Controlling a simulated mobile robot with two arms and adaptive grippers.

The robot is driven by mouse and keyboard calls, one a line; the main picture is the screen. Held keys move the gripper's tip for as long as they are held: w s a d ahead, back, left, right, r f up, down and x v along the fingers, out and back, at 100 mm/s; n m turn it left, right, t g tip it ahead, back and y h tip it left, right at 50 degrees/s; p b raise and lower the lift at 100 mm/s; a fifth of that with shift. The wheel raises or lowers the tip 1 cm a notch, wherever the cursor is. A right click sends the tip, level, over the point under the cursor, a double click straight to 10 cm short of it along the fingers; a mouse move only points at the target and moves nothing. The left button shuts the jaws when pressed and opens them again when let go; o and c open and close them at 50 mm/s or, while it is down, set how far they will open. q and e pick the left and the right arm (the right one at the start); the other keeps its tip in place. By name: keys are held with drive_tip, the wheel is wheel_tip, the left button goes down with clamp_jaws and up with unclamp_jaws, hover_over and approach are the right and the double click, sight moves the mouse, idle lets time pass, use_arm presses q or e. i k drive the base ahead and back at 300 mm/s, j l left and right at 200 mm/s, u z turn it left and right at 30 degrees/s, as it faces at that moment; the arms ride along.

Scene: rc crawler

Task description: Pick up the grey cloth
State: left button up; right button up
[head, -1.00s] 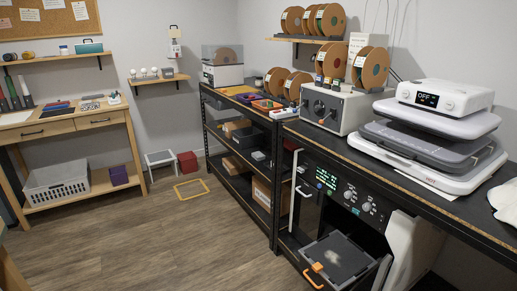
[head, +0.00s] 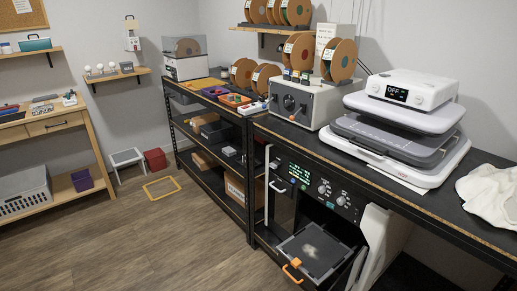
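A pale, off-white to light grey cloth (head: 491,197) lies crumpled on the dark workbench at the right edge of the head view. Part of it is cut off by the picture's edge. It lies to the right of the white heat press and overlaps the bench's front edge area. No other cloth shows clearly. Neither of my grippers is in view.
The black workbench (head: 440,211) holds a white heat press (head: 412,90) and a grey control box (head: 290,99). Below it, an open drawer (head: 312,254) with an orange handle sticks out.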

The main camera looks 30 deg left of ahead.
sight(228, 151)
drive_tip(key=i+j+z, duration=0.1)
drive_tip(key=j, duration=0.3)
drive_tip(key=i+j+z, duration=0.15)
drive_tip(key=j, duration=0.3)
drive_tip(key=i+j+z, duration=0.1)
drive_tip(key=j, duration=0.35)
drive_tip(key=i+j+z, duration=0.1)
drive_tip(key=j, duration=0.35)
drive_tip(key=i+j+z, duration=0.15)
drive_tip(key=j, duration=0.3)
